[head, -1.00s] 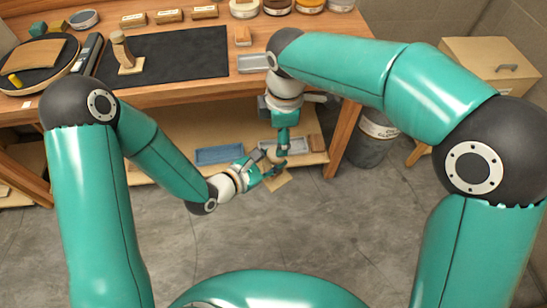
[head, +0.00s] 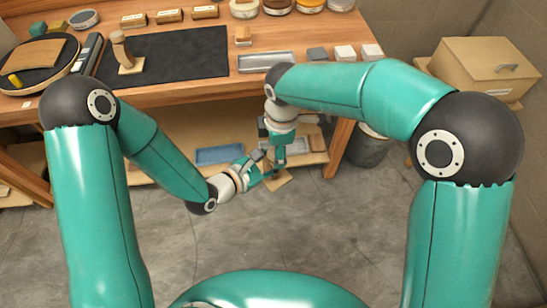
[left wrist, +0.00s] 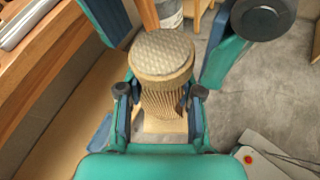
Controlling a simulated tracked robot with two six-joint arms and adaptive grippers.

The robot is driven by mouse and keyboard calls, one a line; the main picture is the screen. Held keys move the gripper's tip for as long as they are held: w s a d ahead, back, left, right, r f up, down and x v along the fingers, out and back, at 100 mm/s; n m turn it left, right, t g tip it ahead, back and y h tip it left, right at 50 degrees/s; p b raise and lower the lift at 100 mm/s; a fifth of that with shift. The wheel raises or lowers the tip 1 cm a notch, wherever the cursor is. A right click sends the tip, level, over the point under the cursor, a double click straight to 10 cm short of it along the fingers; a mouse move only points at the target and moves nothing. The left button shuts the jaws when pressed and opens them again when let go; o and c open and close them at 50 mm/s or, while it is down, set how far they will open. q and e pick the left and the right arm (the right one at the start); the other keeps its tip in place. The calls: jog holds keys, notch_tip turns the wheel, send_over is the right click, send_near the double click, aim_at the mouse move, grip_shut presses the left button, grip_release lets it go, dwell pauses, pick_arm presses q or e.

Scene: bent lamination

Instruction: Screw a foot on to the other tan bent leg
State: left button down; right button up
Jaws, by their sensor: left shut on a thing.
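My left gripper (left wrist: 160,100) is shut on a tan, ribbed leg (left wrist: 163,105) in the left wrist view. A round tan foot (left wrist: 162,55) with a pale, textured face sits at its near end; whether it is fully seated I cannot tell. In the head view, my left gripper (head: 268,172) is low in front of the bench, and a tan end of the leg (head: 278,182) shows below it. My right gripper (head: 279,158) is close above it.
The bench top carries a black mat (head: 170,56) with an upright tan piece (head: 124,50) on it. A lower shelf holds a blue tray (head: 217,155). Open grey floor (head: 330,235) lies in front.

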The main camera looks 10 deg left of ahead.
jog(key=shift+f, duration=0.6)
jog(key=c, duration=1.2)
jog(key=m, duration=1.1)
jog(key=o, duration=1.3)
